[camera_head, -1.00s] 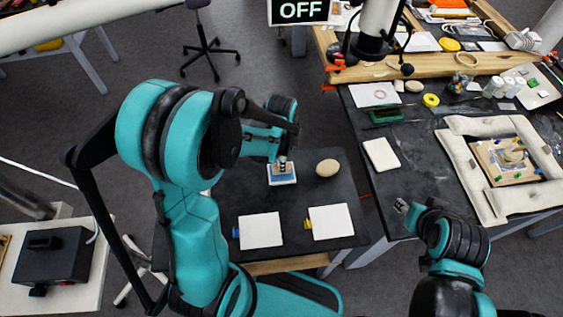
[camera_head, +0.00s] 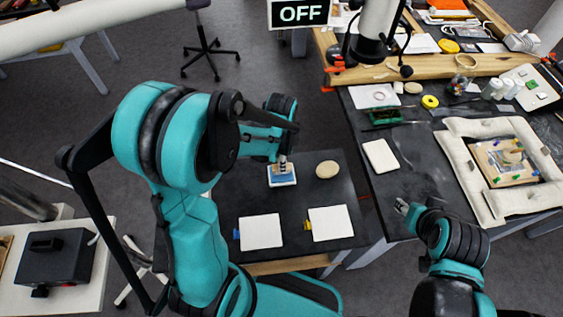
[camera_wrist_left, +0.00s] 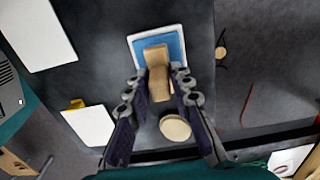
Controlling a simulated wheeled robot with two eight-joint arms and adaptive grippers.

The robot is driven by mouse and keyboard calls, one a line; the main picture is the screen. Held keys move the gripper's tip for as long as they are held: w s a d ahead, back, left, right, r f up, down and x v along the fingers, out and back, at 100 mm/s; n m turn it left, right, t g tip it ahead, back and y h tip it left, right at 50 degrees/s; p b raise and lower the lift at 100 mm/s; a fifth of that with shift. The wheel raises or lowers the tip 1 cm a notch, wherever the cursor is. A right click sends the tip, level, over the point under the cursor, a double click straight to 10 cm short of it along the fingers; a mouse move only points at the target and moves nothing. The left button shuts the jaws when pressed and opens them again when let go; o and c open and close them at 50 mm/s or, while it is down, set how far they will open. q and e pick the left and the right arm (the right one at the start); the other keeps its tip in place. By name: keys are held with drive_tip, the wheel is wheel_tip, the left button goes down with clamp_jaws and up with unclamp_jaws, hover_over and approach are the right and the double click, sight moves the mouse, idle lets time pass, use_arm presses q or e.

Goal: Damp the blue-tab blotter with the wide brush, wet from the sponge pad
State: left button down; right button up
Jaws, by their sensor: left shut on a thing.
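My left gripper (camera_wrist_left: 156,88) is shut on the wide brush (camera_wrist_left: 158,72), whose pale wooden handle stands between the fingers. In the head view my left gripper (camera_head: 283,155) and the brush are over the blue sponge pad (camera_head: 282,180) in its white tray. The pad (camera_wrist_left: 176,46) also shows in the left wrist view behind the brush. I cannot tell whether the bristles touch it. The blue-tab blotter (camera_head: 261,231) lies flat near the table's front, its blue tab at its left edge. My right gripper (camera_head: 402,207) is empty, at right; its jaws are too small to judge.
A yellow-tab blotter (camera_head: 330,222) lies right of the blue-tab one. A beige oval object (camera_head: 327,169) sits right of the pad. The right-hand table (camera_head: 420,175) holds a white card (camera_head: 381,155) and a padded frame (camera_head: 470,180). An OFF sign (camera_head: 300,12) hangs above.

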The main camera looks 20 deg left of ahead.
use_arm(q)
drive_tip(key=shift+r+p, duration=1.9)
drive_tip(key=shift+r, duration=0.95)
drive_tip(key=shift+f, duration=0.1)
